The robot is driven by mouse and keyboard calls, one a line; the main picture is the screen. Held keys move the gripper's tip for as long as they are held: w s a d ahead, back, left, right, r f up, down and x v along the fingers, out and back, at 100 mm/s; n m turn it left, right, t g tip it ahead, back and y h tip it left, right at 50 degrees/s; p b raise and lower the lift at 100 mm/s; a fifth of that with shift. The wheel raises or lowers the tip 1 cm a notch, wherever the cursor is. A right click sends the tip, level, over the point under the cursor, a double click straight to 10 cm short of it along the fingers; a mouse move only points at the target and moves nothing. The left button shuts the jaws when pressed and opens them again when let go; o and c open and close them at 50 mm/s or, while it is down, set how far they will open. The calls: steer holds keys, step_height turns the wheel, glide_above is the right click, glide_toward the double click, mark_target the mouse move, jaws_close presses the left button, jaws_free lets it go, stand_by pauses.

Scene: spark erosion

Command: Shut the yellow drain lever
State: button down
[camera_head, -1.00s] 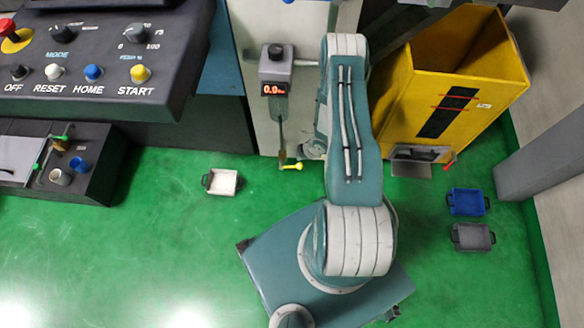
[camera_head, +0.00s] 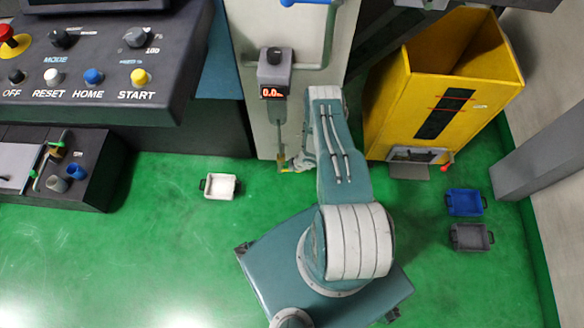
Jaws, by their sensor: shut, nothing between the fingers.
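The yellow drain lever (camera_head: 283,169) is at the foot of the light grey panel, below a display unit on a stem. Only a small yellow part of it shows; my gripper hides the rest. My gripper (camera_head: 291,165) is low down, just right of the lever's visible part. It is shut and holds nothing. Whether it touches the lever cannot be told from this view.
A yellow bin (camera_head: 425,112) with a red-knobbed front flap stands right of my arm. A white tray (camera_head: 219,187), a blue tray (camera_head: 465,202) and a grey tray (camera_head: 471,237) lie on the green floor. A control console (camera_head: 92,65) is upper left.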

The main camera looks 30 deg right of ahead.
steer(key=shift+d, duration=0.1)
steer(key=shift+s+d+f, duration=0.2)
steer(key=shift+f, duration=0.2)
steer(key=shift+s+d+f, duration=0.15)
steer(key=shift+d+f, duration=0.05)
steer(key=shift+f, duration=0.15)
steer(key=shift+s+d+f, duration=0.15)
steer(key=shift+d+f, duration=0.1)
steer(key=shift+f, duration=0.35)
steer(key=shift+r, duration=0.1)
